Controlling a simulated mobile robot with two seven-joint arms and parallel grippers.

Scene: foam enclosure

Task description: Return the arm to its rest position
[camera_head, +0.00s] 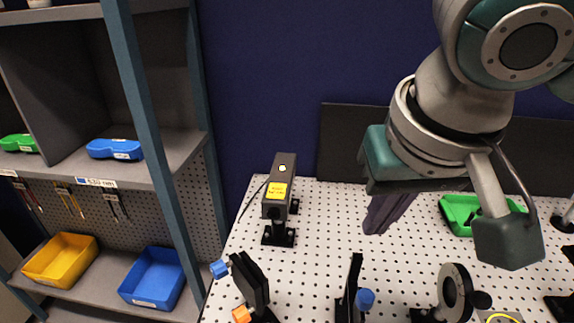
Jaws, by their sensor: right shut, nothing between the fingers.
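My right arm (430,120), grey and teal, comes in from the upper right and hangs over the perforated white table. My right gripper (377,226) points down below the teal wrist block. Its dark fingers are together with nothing seen between them. It is above the middle of the table, to the right of the grey box, and holds no object. Part of it is hidden by the wrist. My left gripper is not in view.
A grey box with a yellow label (276,191) stands on the table (322,222) to the left. Black optics mounts (455,290) line the front. A green tray (460,212) lies right, partly behind my arm. A shelf (150,165) with blue and yellow bins stands left.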

